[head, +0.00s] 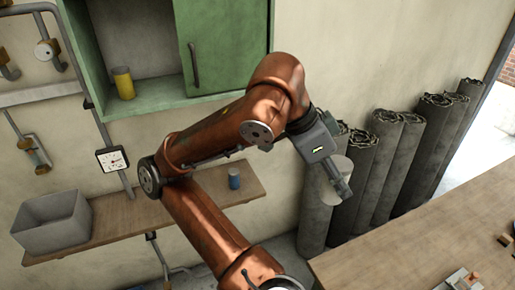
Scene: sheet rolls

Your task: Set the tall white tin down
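My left gripper (338,178) hangs at the right end of my copper-coloured arm, pointing down. It appears shut on a pale whitish cylinder, the tall white tin (326,194). The tin is held slightly tilted in the air, in front of the dark sheet rolls in this view. A gripper finger crosses in front of it and hides part of its side. The far finger is hidden. My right gripper is not in view.
A green cabinet (222,45) holds a yellow tin (124,83). Dark sheet rolls (400,165) stand by the wall. The wooden table (410,250) is mostly clear.

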